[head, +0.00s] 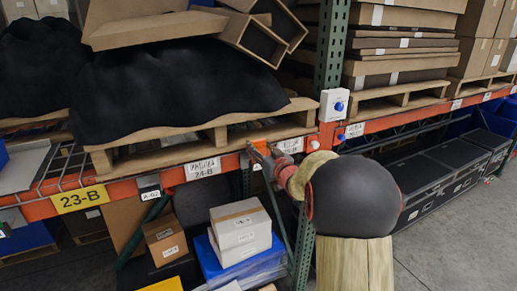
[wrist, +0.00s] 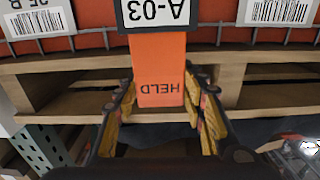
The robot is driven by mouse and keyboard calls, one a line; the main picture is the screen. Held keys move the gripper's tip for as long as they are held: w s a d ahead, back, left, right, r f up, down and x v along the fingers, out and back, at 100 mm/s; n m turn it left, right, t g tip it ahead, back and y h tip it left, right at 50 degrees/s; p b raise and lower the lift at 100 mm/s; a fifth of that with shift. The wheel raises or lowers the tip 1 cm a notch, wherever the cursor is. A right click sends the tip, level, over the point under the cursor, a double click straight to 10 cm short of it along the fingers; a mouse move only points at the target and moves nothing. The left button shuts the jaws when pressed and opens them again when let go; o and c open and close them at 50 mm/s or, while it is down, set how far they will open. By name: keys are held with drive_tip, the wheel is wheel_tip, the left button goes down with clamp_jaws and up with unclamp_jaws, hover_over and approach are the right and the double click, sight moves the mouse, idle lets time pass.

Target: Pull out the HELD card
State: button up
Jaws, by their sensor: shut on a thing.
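The HELD card (wrist: 160,60) is an orange strip with its lettering upside down in the wrist view. One end meets the white A-03 label (wrist: 160,10) in its dark frame; whether it runs behind that frame is hidden. My gripper (wrist: 159,90) is shut on the card, with a finger at each side edge. In the head view, my gripper (head: 258,158) is at the orange beam's front, and a bit of the orange card (head: 264,148) shows at its fingertips.
The orange shelf beam (head: 130,187) carries barcode labels. A wooden pallet (head: 165,152) with a black-wrapped load (head: 190,85) sits just above. A green upright (head: 331,50) with a white box (head: 333,105) stands to the right. White cartons (head: 240,222) are stacked below.

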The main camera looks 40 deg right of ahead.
drive_tip(key=shift+r+p, duration=0.7)
drive_tip(key=shift+r, duration=0.75)
drive_tip(key=shift+s, duration=0.15)
drive_tip(key=v, duration=0.9)
drive_tip(key=shift+s+b, duration=0.3)
drive_tip(key=shift+s, duration=0.1)
